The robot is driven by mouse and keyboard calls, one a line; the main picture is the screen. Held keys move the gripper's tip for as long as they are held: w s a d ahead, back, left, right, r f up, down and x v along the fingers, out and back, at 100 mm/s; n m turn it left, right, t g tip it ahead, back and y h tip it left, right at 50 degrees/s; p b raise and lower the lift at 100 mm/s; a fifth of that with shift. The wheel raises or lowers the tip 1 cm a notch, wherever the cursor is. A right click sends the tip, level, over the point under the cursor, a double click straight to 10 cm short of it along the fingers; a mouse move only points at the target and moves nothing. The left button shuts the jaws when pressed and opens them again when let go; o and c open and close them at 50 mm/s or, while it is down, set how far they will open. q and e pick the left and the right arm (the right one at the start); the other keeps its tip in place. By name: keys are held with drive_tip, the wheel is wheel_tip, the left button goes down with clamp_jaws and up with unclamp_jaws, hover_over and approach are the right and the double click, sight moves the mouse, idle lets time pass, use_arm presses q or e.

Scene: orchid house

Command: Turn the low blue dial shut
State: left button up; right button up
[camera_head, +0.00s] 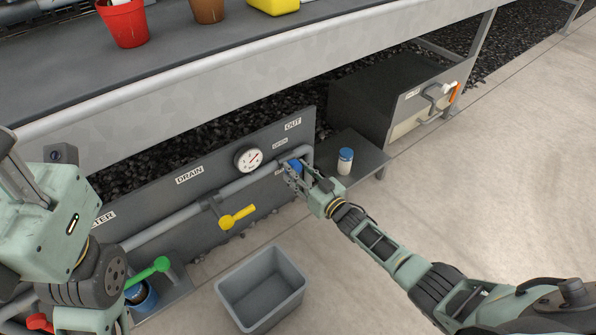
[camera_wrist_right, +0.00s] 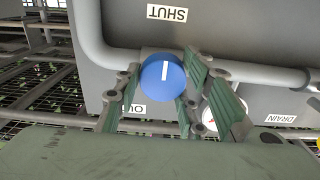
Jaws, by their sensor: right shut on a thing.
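The low blue dial (camera_head: 295,166) sits at the end of the grey pipe on the dark panel, partly hidden by my right gripper (camera_head: 287,170) in the head view. In the right wrist view the round blue dial (camera_wrist_right: 155,83) lies between the fingers of my right gripper (camera_wrist_right: 158,92), which is shut on it. Its white mark runs upright in that picture, with the SHUT label (camera_wrist_right: 167,13) above the dial. My left gripper (camera_head: 18,170) is partly in view at the left edge; its fingertips are not clear.
A white gauge (camera_head: 248,159) and a yellow lever (camera_head: 238,216) are left of the dial. A green lever (camera_head: 148,270) is farther left. A grey bin (camera_head: 262,291) stands on the floor below. A white jar with a blue lid (camera_head: 345,161) stands close right of my right gripper.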

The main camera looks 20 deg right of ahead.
drive_tip(key=shift+w+d+r, duration=0.25)
drive_tip(key=shift+d, duration=0.1)
drive_tip(key=o, duration=1.1)
drive_tip(key=shift+f, duration=0.1)
drive_tip(key=shift+c, duration=0.2)
drive_tip(key=shift+s+a, duration=0.1)
drive_tip(key=shift+f, duration=0.1)
drive_tip(key=shift+s, duration=0.1)
drive_tip(key=v, duration=1.1)
drive_tip(key=shift+s, duration=0.4)
